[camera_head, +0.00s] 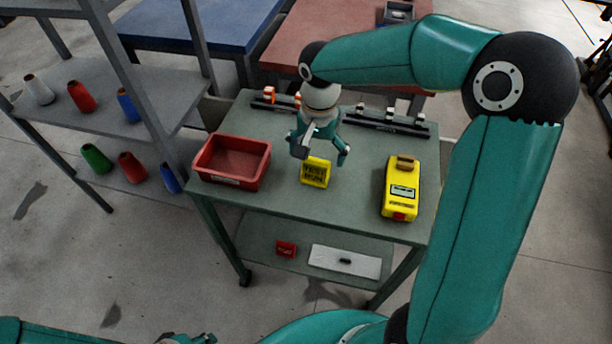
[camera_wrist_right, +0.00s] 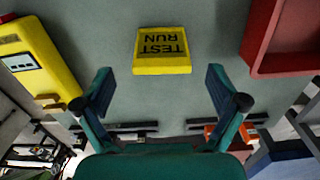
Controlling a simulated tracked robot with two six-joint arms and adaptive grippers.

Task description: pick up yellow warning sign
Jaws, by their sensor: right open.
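The yellow warning sign (camera_head: 314,172) stands on the green-grey table top (camera_head: 345,204), between the red bin and the yellow device. It reads "TEST RUN". In the right wrist view the sign (camera_wrist_right: 162,51) appears upside down, ahead of the fingertips and between their lines. My right gripper (camera_head: 322,153) is open and empty, pointing down just above and behind the sign. Its two spread fingers also show in the right wrist view (camera_wrist_right: 160,78), apart from the sign. Only a small part of my left gripper (camera_head: 190,339) shows at the bottom edge; its fingers are not clear.
A red bin (camera_head: 207,177) stands left of the sign. A yellow device (camera_head: 400,186) with a display stands to the right. Dark rails (camera_head: 372,122) with small parts lie along the back. A grey rack (camera_head: 84,126) with coloured cones is at left. The table front is clear.

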